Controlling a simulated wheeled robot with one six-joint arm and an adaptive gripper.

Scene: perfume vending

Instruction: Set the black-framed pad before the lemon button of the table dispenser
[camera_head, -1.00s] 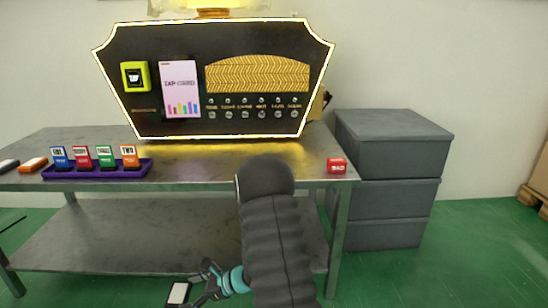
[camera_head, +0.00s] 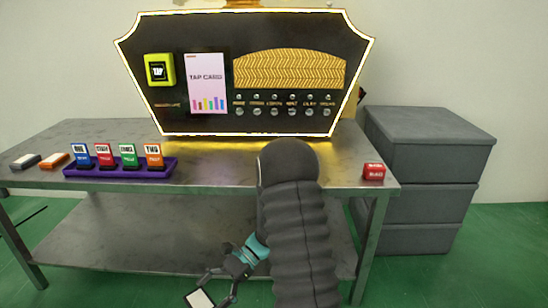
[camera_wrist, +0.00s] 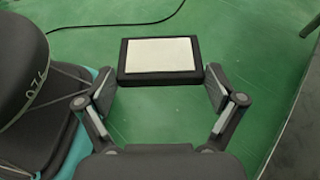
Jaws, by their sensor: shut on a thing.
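The black-framed pad with a pale face (camera_wrist: 160,54) is between the fingertips of my gripper (camera_wrist: 160,80) in the wrist view. In the head view the pad (camera_head: 200,298) is low at the bottom edge, partly cut off, with my gripper (camera_head: 216,284) shut on it, below the tabletop and in front of the table. The black table dispenser (camera_head: 215,120) stands at the back of the table with a glowing edge. Its row of small round buttons (camera_head: 283,112) is under a gold patterned panel. The labels are too small to read surely, so I cannot tell which is lemon.
The metal table (camera_head: 215,165) has clear top before the dispenser. A purple tray (camera_head: 120,171) holds several coloured cards at left, beside an orange block (camera_head: 54,160) and a grey block (camera_head: 25,161). A red block (camera_head: 373,171) sits at the right edge. Grey drawers (camera_head: 429,160) stand right.

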